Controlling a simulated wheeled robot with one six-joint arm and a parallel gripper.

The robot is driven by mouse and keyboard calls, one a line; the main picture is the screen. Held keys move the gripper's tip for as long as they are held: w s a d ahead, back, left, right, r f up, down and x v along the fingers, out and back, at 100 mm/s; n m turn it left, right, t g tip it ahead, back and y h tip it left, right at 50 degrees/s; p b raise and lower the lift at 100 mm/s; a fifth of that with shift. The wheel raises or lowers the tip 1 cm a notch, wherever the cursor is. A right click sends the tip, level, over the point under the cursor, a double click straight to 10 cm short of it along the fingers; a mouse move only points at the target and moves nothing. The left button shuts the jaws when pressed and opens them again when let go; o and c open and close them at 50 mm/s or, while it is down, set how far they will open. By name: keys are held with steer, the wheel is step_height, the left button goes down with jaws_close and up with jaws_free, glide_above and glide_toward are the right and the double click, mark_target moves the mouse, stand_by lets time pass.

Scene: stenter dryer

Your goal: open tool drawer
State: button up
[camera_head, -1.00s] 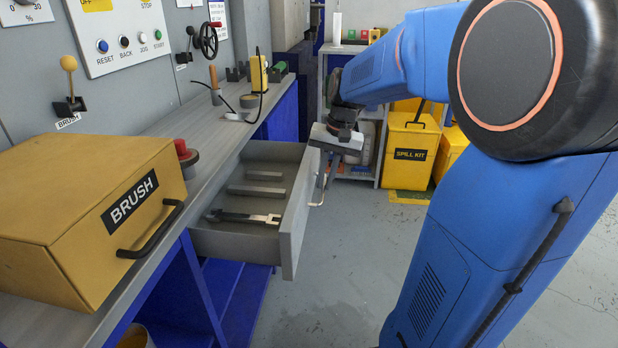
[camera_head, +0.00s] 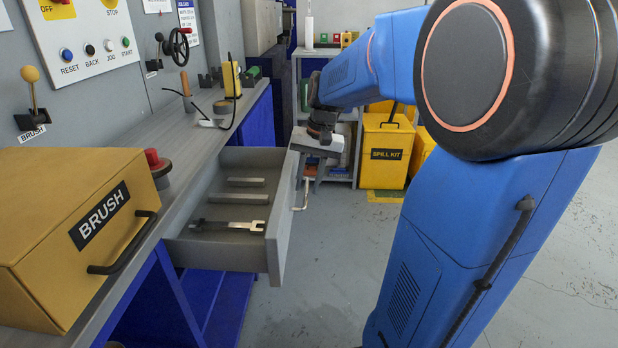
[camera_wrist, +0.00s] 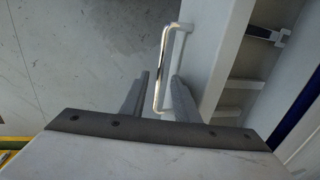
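The tool drawer (camera_head: 275,235) is grey and stands pulled out from under the workbench, its inside exposed. A wrench (camera_head: 228,226) and two grey bars lie in it. Its pale handle (camera_head: 302,196) is on the outer face; the wrist view shows the handle (camera_wrist: 160,70) as a long bracket. My gripper (camera_wrist: 160,76) points down at the drawer front. Its two dark fingers stand apart, one on each side of the handle's near end, with a visible gap to the left finger.
A yellow BRUSH box (camera_head: 70,225) sits on the grey workbench (camera_head: 190,150). Levers, a handwheel (camera_head: 178,43) and buttons are on the panel behind. A yellow spill kit bin (camera_head: 385,152) and shelf stand farther back. The floor beyond the drawer is clear.

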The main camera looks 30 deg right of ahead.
step_height(320, 180, up, 17)
steer(key=s+d, duration=0.2)
steer(key=shift+d, duration=0.3)
stand_by(0.5)
steer(key=s+a+f+n+t+h, duration=0.1)
steer(key=s+a+f+n, duration=0.2)
steer(key=s+a+f, duration=0.3)
steer(key=s+a+f+n+t, duration=0.2)
steer(key=s+a+f+n, duration=0.2)
steer(key=s+f, duration=0.9)
steer(key=a, duration=0.3)
steer(key=shift+s+a+h, duration=0.2)
steer(key=shift+h, duration=0.2)
